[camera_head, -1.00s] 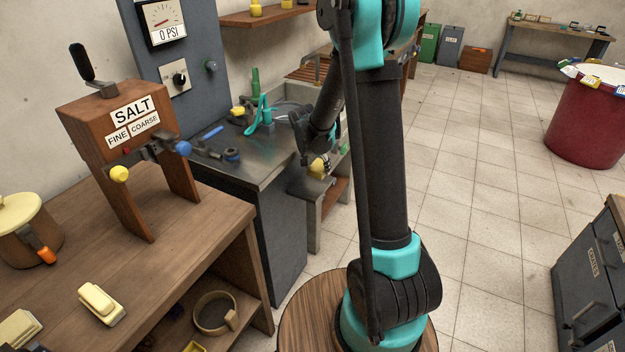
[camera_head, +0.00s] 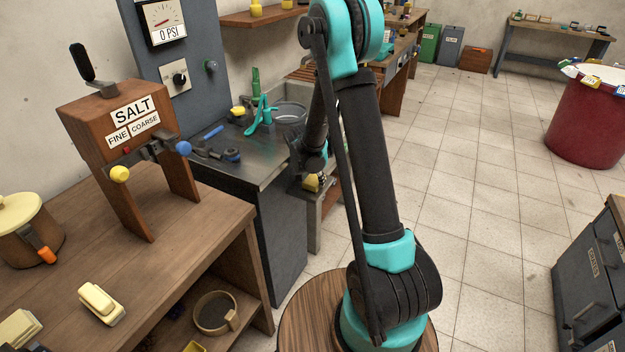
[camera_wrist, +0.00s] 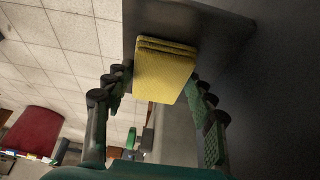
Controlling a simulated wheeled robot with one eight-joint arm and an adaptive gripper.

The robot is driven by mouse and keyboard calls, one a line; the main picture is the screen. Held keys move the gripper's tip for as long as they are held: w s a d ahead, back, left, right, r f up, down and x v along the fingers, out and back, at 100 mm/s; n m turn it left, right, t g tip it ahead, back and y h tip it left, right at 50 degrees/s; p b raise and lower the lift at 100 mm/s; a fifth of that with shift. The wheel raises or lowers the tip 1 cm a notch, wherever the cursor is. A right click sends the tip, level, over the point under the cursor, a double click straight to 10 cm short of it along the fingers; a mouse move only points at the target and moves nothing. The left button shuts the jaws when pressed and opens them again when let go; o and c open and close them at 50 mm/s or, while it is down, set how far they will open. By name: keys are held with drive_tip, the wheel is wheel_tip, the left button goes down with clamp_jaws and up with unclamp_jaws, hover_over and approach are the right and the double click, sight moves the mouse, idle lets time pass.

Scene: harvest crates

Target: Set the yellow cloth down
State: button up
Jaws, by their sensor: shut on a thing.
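The yellow cloth (camera_wrist: 165,72) is a folded, layered block held between the two fingers of my gripper (camera_wrist: 157,78) in the wrist view. In the head view, a small yellow patch of the cloth (camera_head: 311,183) shows at my gripper (camera_head: 308,187), partly hidden by my arm. The gripper is beside the right end of the dark metal-topped counter (camera_head: 262,160). In the wrist view, a dark surface (camera_wrist: 245,75) lies behind and to the right of the cloth, with floor tiles to the left. I cannot tell whether the cloth touches anything below.
The wooden bench (camera_head: 190,235) with the salt dispenser (camera_head: 125,115) stands at left. A red drum (camera_head: 590,118) stands at right. The tiled floor between is open.

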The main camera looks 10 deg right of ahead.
drive_tip(key=shift+f, duration=0.1)
drive_tip(key=o, duration=1.1)
drive_tip(key=shift+s+r, duration=0.1)
drive_tip(key=shift+r, duration=0.2)
drive_tip(key=s+a, duration=0.7)
drive_tip(key=s, duration=0.3)
drive_tip(key=s+d+r+n+y, duration=0.1)
drive_tip(key=s+d+r+n, duration=0.1)
drive_tip(key=s, duration=0.5)
drive_tip(key=s+d+r+n+y, duration=0.1)
drive_tip(key=s+d+r+n, duration=0.1)
drive_tip(key=s+d+r, duration=0.3)
drive_tip(key=s+d+r+n, duration=0.3)
drive_tip(key=s+d, duration=0.3)
drive_tip(key=s, duration=0.2)
drive_tip(key=shift+s+r+y, duration=0.25)
drive_tip(key=shift+s+y, duration=0.05)
drive_tip(key=shift+y, duration=0.1)
